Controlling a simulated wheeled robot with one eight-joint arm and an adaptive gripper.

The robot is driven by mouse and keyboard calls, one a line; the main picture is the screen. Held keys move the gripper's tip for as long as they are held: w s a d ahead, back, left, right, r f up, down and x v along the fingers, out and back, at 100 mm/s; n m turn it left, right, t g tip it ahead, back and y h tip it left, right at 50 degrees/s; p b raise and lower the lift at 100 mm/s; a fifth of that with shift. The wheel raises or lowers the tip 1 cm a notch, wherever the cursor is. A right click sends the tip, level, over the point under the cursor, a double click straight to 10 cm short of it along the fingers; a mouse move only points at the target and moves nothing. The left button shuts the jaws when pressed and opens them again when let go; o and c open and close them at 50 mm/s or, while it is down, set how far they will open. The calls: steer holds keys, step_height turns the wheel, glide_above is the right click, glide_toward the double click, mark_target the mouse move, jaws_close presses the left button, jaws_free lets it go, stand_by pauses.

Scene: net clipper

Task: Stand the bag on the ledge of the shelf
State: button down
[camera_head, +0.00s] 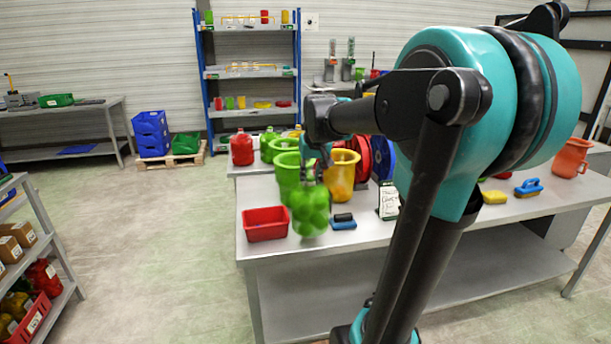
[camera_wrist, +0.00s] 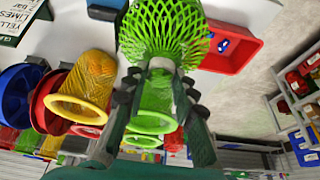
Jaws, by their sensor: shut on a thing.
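The bag is a green net bag (camera_head: 310,210) with a rounded, bulging body. It hangs below my gripper (camera_head: 312,168) in the head view, over the front left part of the table. In the wrist view my gripper (camera_wrist: 160,85) is shut on the neck of the green net bag (camera_wrist: 165,35), with one finger on each side. A blue shelf (camera_head: 250,73) stands at the back wall with cups and small items on its boards. Another shelf (camera_head: 40,245) stands at the left edge with boxes and a red crate. I cannot tell which has the ledge.
A red tray (camera_head: 266,232) is on the table (camera_head: 275,250) left of the bag. A yellow net-covered funnel (camera_head: 341,178), green funnels (camera_head: 288,178) and a blue-and-black brush (camera_head: 343,221) are nearby. A pallet (camera_head: 170,157) is behind. The left floor is open.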

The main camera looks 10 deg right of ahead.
steer(key=w+f, duration=0.3)
steer(key=w, duration=0.6)
steer(key=shift+w+f, duration=0.15)
steer(key=shift+f, duration=0.2)
steer(key=c, duration=1.2)
jaws_free()
